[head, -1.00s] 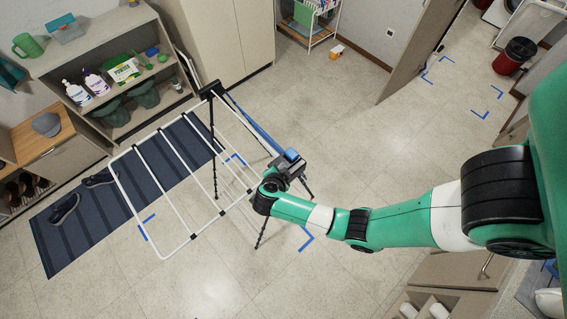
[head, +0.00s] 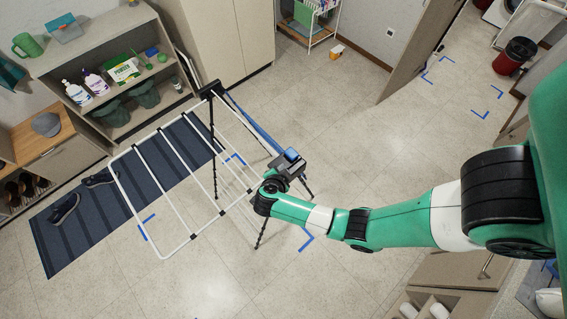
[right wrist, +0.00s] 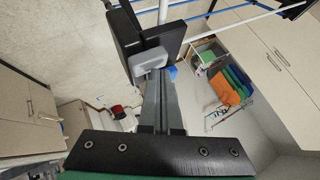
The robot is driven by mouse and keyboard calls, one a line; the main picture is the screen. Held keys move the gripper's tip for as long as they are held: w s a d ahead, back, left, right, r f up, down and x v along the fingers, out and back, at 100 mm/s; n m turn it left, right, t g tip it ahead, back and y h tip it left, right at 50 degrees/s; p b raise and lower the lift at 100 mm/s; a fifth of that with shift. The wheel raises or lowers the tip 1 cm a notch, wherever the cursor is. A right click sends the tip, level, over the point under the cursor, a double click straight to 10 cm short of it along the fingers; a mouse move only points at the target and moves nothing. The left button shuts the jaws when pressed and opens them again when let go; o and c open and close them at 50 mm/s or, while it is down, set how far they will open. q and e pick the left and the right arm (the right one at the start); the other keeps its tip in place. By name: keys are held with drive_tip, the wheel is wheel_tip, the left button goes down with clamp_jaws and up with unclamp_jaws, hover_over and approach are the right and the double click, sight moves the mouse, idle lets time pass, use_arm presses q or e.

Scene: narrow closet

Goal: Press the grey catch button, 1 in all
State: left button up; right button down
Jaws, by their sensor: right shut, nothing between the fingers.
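A white-framed drying rack (head: 192,238) with black legs and a blue rail stands on the floor at the middle left in the head view. In the right wrist view, the grey catch button (right wrist: 148,60) sits on a black block (right wrist: 128,32) of the rack. My right gripper (right wrist: 160,78) is shut and empty, with its fingertips right at the button. I cannot tell whether they touch it. In the head view my right wrist is at the rack's right corner, and the button cannot be made out there. My left gripper is not in view.
A dark striped mat (head: 60,238) with shoes lies left of the rack. A shelf unit (head: 95,40) with bottles stands behind it, beside a tall cabinet (head: 235,35). The floor (head: 350,120) right of the rack is clear up to the open door.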

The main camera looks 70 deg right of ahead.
drive_tip(key=shift+f+b, duration=0.35)
drive_tip(key=shift+f, duration=0.35)
idle(0.4)
drive_tip(key=shift+r, duration=0.1)
drive_tip(key=shift+r+p, duration=1.2)
drive_tip(key=shift+p, duration=0.35)
wheel_tip(320, 180, up, 5)
drive_tip(key=p, duration=0.5)
drive_tip(key=shift+w, duration=0.1)
